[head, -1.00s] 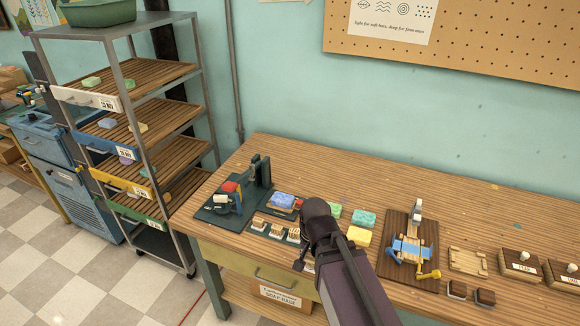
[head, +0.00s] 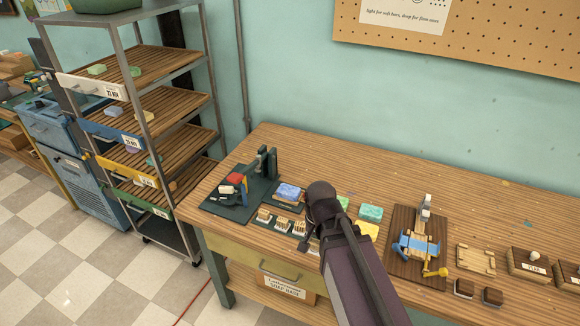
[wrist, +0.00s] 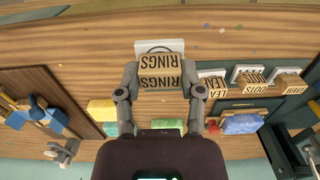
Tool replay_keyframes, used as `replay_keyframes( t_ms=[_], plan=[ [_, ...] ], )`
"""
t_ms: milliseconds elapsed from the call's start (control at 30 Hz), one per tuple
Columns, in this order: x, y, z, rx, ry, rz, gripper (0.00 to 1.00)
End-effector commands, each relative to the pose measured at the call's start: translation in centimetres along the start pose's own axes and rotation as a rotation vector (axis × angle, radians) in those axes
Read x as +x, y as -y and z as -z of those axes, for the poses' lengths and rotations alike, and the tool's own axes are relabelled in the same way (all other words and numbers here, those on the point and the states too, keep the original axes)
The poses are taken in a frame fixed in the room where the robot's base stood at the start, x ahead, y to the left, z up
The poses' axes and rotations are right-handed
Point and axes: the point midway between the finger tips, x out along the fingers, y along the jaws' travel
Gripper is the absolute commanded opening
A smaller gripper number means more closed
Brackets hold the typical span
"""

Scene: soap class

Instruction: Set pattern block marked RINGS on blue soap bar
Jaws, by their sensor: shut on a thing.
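My gripper (wrist: 160,78) is shut on the wooden pattern block marked RINGS (wrist: 161,82), with one finger on each side; its white face shows part of a curved line. In the head view my arm hides the block and fingertips. The blue soap bar (head: 288,192) lies on a small board between the dark press and my wrist. It also shows in the wrist view (wrist: 242,124), to the right of the held block and apart from it. Whether the block is clear of the bench, I cannot tell.
Other pattern blocks (head: 282,223) stand in a row in front of the blue bar. The press (head: 262,165) is left of it. Teal (head: 371,212) and yellow (head: 367,230) soaps and a blue-and-wood tool (head: 417,245) lie right of my arm. A shelf rack (head: 160,130) stands left.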

Motion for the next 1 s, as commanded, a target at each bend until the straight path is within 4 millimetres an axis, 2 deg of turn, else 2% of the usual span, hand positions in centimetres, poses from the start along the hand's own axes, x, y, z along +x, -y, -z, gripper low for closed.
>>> replay_keyframes(
  t_ms=[267, 600, 700, 833, 1000],
  plan=[
    [-1.7, 4.5, 5.6, -0.001, 0.0, 0.0, 0.06],
    [-4.3, 12.5, 15.2, -0.003, 0.0, 0.0, 0.06],
    [-5.0, 14.5, 17.5, -0.004, 0.0, 0.0, 0.06],
    [-5.5, 16.5, 19.8, -0.004, 0.0, 0.0, 0.06],
    [-5.9, 17.8, 21.2, -0.004, 0.0, 0.0, 0.06]
  ],
)
